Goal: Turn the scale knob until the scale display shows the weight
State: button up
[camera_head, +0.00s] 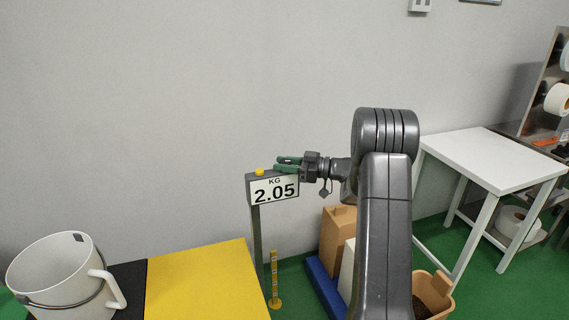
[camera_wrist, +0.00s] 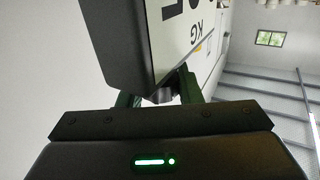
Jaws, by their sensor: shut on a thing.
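The scale display (camera_head: 274,190) stands on a dark post and reads "2.05" under "KG" in the head view. In the wrist view the display (camera_wrist: 190,38) is seen close up and turned, with only part of its face showing. My gripper (camera_head: 281,164) has green fingers and is at the top of the display, at its right half. In the wrist view my gripper (camera_wrist: 158,92) is shut on a small dark grey round part, the scale knob (camera_wrist: 161,95), beside the display housing. The fingers hide much of the knob.
A small yellow cap (camera_head: 259,172) sits on top of the display. A yellow platform (camera_head: 205,283) and a white mug-like container (camera_head: 52,274) are at lower left. A white table (camera_head: 490,160) stands at right. Cardboard boxes (camera_head: 338,236) and a blue base (camera_head: 325,288) are below.

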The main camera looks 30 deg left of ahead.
dwell(0.4)
jog(key=o, duration=1)
jog(key=shift+c, duration=0.2)
jog(key=b+v, duration=0.3)
jog(key=v, duration=1.1)
jog(key=shift+a, duration=0.1)
jog(key=p+x, duration=0.3)
jog(key=x, duration=1.1)
